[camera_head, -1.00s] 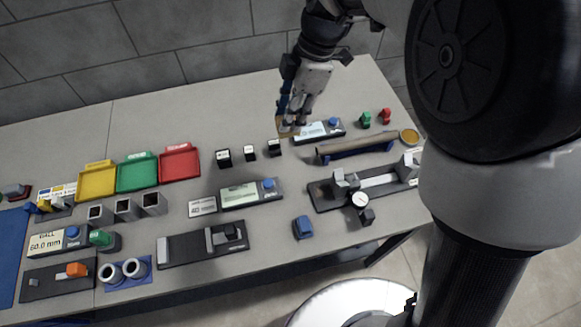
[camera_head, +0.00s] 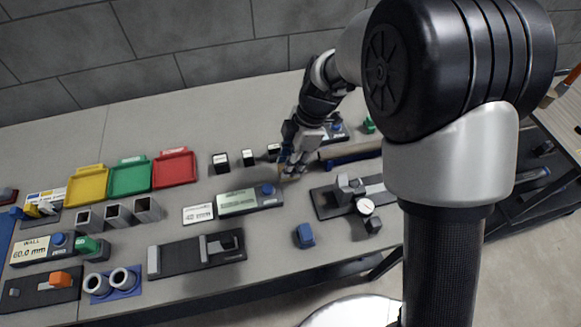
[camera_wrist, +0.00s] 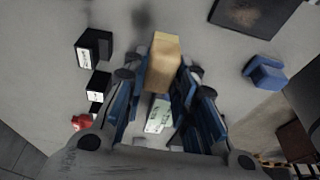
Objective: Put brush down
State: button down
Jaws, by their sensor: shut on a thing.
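My gripper (camera_head: 288,172) is low over the middle-right of the table, beside the front display unit (camera_head: 250,200). In the wrist view my gripper (camera_wrist: 160,95) is shut on a pale wooden piece, which I take to be the brush (camera_wrist: 163,62). The wooden piece points away from the palm between the blue-padded fingers. Its bristles cannot be made out. In the head view only a small tan bit of it (camera_head: 290,178) shows under the fingers. I cannot tell whether it touches the table.
Three small dark blocks (camera_head: 221,163) stand left of my gripper. A blue-based long cylinder (camera_head: 350,153) lies behind right, and a black gauge fixture (camera_head: 335,205) is at right. A blue block (camera_head: 305,236) sits in front. Coloured trays (camera_head: 130,178) stand left. Bare table lies around the blue block.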

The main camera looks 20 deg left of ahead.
jog(key=shift+f, duration=1)
jog(key=shift+f+b, duration=0.25)
jog(key=shift+b, duration=0.1)
jog(key=c, duration=1.3)
grip_release()
jog(key=shift+r, duration=0.1)
jog(key=shift+r, duration=0.1)
jog(key=p+v, duration=0.3)
jog(key=v, duration=0.9)
jog(key=shift+p, duration=0.4)
